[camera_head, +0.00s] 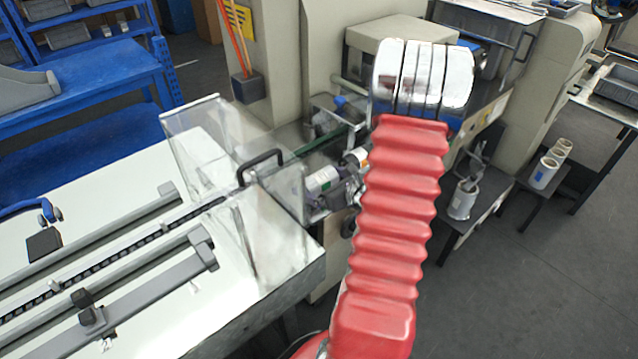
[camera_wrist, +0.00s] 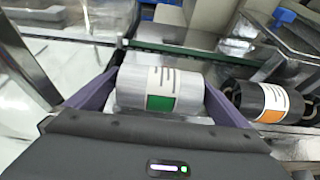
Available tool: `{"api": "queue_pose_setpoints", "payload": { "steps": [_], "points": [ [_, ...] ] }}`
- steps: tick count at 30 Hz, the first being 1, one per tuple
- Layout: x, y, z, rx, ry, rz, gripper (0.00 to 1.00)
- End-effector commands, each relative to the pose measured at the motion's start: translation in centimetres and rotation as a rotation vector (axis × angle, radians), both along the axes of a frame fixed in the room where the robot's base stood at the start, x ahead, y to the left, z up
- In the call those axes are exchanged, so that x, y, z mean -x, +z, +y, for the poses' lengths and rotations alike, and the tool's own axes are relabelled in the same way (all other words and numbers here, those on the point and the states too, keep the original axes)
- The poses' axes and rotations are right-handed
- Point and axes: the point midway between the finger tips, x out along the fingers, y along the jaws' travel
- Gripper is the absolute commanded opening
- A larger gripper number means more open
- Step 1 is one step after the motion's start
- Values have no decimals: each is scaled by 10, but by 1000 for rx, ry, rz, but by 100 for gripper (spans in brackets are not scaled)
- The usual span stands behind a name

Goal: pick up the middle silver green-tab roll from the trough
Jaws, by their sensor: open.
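A silver roll with a white label and a green tab (camera_wrist: 160,88) lies in the middle of the wrist view. My gripper (camera_wrist: 162,76) is open, with one purple finger at each end of this roll. The fingers reach down beside the roll's ends; I cannot tell whether they touch it. A silver roll with a green tab (camera_head: 322,179) also shows in the head view, left of my red arm. The trough under the roll is mostly hidden.
A black roll with an orange tab (camera_wrist: 268,103) lies just right of my right finger. A clear guard with a black handle (camera_head: 262,165) stands left of the rolls. White rolls (camera_head: 545,173) stand on a dark side shelf at the right.

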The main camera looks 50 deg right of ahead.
Motion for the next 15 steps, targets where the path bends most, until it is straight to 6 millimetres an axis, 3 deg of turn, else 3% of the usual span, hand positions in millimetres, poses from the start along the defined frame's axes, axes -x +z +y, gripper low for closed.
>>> {"api": "queue_pose_setpoints", "payload": {
  "steps": [15],
  "points": [
    [0,0,0,0,0,0,99]
  ]
}}
